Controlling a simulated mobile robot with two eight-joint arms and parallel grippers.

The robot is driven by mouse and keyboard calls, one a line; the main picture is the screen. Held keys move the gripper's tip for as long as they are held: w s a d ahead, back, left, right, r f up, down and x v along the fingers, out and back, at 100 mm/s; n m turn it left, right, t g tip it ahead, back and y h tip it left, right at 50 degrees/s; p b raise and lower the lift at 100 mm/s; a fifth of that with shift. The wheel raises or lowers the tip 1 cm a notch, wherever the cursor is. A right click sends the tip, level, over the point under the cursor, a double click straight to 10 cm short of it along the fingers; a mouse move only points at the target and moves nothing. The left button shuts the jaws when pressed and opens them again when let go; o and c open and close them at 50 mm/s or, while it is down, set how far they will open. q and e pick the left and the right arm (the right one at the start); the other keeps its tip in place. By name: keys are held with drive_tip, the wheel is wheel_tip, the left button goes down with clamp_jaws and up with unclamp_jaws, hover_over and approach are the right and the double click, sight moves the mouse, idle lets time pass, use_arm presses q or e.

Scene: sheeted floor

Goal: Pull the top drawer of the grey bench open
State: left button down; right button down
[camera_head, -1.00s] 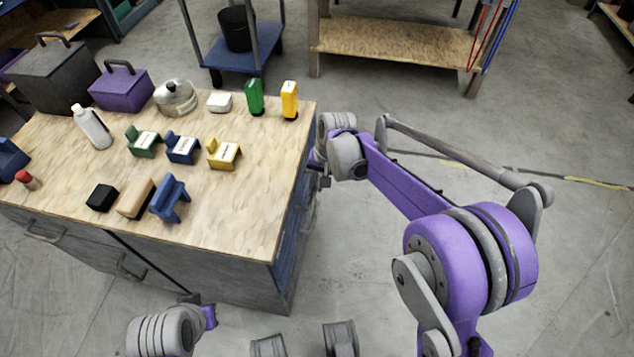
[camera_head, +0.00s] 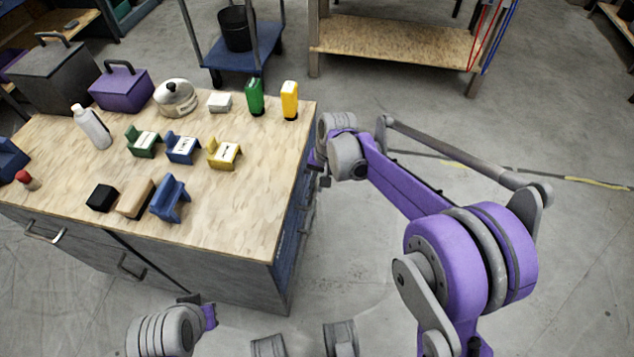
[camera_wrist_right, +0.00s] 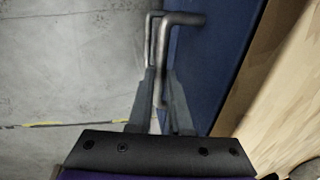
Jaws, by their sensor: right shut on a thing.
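The grey bench (camera_head: 225,277) has a wooden top, and blue drawer fronts (camera_head: 288,229) line its right side. The wrist view shows a blue drawer front (camera_wrist_right: 212,60) beside the wooden top's edge, with no clear gap. A grey bar handle (camera_wrist_right: 166,52) stands out from this front. My right gripper (camera_wrist_right: 158,103) is shut on that handle, its fingers on either side of the bar. In the head view my right gripper (camera_head: 320,178) is at the bench's right side, partly hidden by its own wrist. My left gripper (camera_head: 201,306) is low in front of the bench, its fingers unclear.
A second handle (camera_wrist_right: 150,40) shows behind the held one. A blue cart (camera_head: 240,60) and a wooden shelf (camera_head: 390,45) are behind.

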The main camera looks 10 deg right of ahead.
idle(0.4)
drive_tip(key=s+d, duration=0.4)
drive_tip(key=d, duration=0.5)
drive_tip(key=s+d+p, duration=0.1)
drive_tip(key=s+d, duration=0.3)
drive_tip(key=d, duration=0.5)
drive_tip(key=s+d+p, duration=0.1)
drive_tip(key=s+d, duration=0.2)
drive_tip(key=d, duration=0.7)
drive_tip(key=shift+s, duration=0.4)
drive_tip(key=c, duration=0.8)
unclamp_jaws()
drive_tip(key=shift+c, duration=0.2)
wheel_tip(320, 180, up, 11)
drive_tip(key=d+p, duration=0.2)
drive_tip(key=p, duration=0.1)
drive_tip(key=shift+s+f, duration=0.2)
drive_tip(key=shift+s, duration=0.2)
